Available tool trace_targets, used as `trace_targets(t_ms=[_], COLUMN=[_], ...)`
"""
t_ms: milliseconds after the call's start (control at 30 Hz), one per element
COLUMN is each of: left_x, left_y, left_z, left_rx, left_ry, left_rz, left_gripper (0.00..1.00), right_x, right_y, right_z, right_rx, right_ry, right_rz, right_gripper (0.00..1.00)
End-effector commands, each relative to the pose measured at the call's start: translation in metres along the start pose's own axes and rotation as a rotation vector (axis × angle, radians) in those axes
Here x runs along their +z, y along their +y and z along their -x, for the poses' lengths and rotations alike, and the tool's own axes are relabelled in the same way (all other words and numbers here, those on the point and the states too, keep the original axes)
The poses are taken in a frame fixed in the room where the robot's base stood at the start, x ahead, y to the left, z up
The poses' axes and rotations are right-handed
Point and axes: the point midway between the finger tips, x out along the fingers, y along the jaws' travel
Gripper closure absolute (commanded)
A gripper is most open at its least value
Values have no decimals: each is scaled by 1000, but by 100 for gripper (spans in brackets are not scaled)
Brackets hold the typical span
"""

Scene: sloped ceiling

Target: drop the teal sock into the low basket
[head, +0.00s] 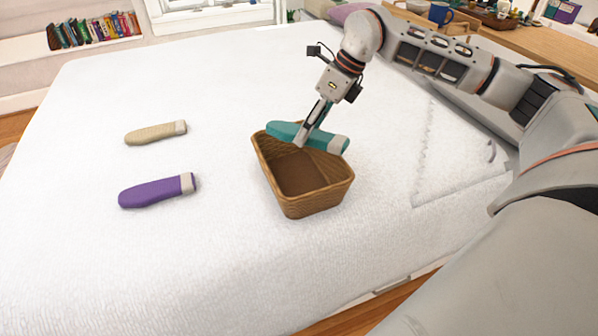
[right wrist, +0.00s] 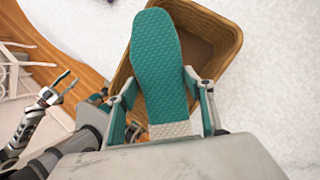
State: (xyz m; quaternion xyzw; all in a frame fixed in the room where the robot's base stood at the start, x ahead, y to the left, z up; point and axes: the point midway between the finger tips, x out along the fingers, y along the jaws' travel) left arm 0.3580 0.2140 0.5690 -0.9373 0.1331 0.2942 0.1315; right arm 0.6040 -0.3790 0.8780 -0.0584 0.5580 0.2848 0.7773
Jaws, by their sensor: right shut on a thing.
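The teal sock (head: 328,141) has a grey cuff and is held crosswise over the back part of the low wicker basket (head: 305,208). My right gripper (head: 301,140) is shut on the teal sock, with a finger on each side of it. In the right wrist view the sock (right wrist: 157,65) points away from the gripper (right wrist: 166,105) and covers part of the basket (right wrist: 228,22). The basket's visible floor is empty. My left gripper (right wrist: 52,92) shows small at the left of the right wrist view; its opening is unclear.
A beige sock (head: 153,133) and a purple sock (head: 152,192) lie on the white bed (head: 90,270), left of the basket. The bed is clear around the basket. Books (head: 93,30) stand on a far shelf. A wooden surface with a blue mug (head: 440,13) is at the back right.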

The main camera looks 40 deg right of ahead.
Motion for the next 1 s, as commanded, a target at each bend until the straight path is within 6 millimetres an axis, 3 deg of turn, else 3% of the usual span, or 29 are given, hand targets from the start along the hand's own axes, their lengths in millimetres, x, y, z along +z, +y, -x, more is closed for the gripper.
trace_targets(t_ms=[167,200,267,300,667,867,1000], left_x=[-4,-4,-4,-3,1,0,0], left_y=[-1,-1,-1,0,2,1,1], left_z=[-1,-1,-2,-2,-1,-1,-1], left_rx=[0,0,0,0,5,3,2], left_ry=[8,7,7,6,-1,-1,0], left_rz=[-3,-4,-4,-4,-5,-3,-2], left_gripper=[60,60,60,60,60,60,60], right_x=[1,1,1,1,1,1,2], right_y=[0,0,0,0,0,-1,0], right_z=[2,2,2,2,4,30,59], right_rx=[-1,-1,-1,-1,-2,-4,-4], right_ry=[-3,-3,-3,-3,-3,-5,-7], right_rz=[1,1,1,1,1,1,1], right_gripper=[69,46,30,29,29,29,29])
